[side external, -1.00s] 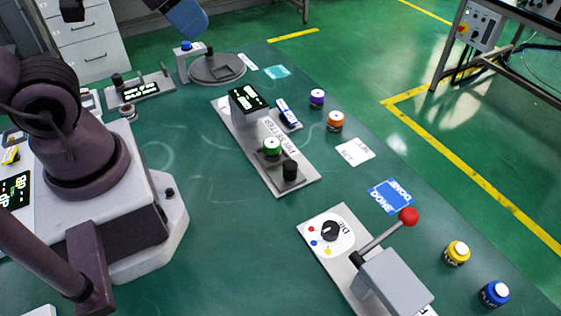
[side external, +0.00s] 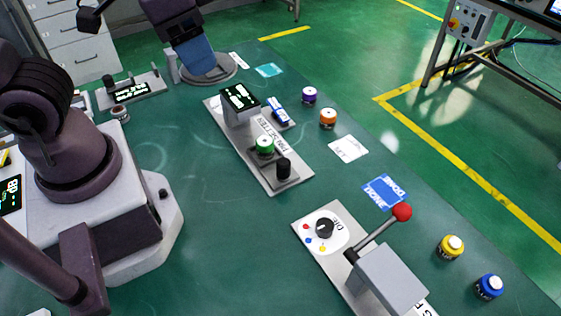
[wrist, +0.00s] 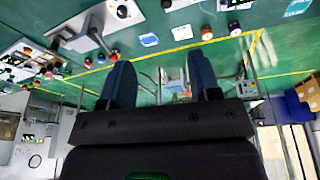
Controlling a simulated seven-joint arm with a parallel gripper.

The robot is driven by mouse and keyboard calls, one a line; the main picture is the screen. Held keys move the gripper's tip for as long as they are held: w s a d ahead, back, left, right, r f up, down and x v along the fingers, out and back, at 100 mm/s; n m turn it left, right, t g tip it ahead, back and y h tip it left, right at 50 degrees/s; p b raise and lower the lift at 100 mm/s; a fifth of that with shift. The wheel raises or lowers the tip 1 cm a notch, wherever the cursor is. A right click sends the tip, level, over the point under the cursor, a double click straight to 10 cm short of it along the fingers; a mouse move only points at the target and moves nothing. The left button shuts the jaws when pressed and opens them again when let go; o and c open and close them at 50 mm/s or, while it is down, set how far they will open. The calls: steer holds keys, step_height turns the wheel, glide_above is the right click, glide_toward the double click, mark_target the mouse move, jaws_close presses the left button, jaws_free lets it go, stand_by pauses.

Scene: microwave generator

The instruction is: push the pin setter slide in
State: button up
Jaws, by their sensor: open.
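The pin setter (side external: 272,175) is a grey plate in the middle of the green table in the side external view, with lettering along it. At its far end stands a block with a lit display (side external: 240,97). Near its front end a green, white-topped piece (side external: 265,146) and a black knob (side external: 284,169) stand close together on a darker grey slide part. My gripper (side external: 198,62) is at the top, beyond the pin setter and apart from it, with blue fingers pointing down near a round grey base. In the wrist view my gripper (wrist: 160,80) has its fingers apart with nothing between them.
A dial plate (side external: 325,228) and a red-balled lever (side external: 401,212) stand at the front. Purple (side external: 309,95), orange (side external: 328,118), yellow (side external: 450,248) and blue (side external: 489,287) cylinders line the right side. A blue DONE mat (side external: 384,191) lies flat.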

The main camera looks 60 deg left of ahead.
steer(key=w+d+f+n+g+y, duration=0.1)
steer(key=w+d+f+g, duration=0.2)
steer(key=d+f, duration=0.35)
steer(key=n+t+y, duration=0.2)
steer(key=n+y, duration=0.2)
steer(key=n, duration=1)
glide_toward(283, 160)
steer(key=x, duration=1.2)
steer(key=shift+d, duration=0.1)
jaws_close()
steer(key=a, duration=0.9)
steer(key=shift+a, duration=0.35)
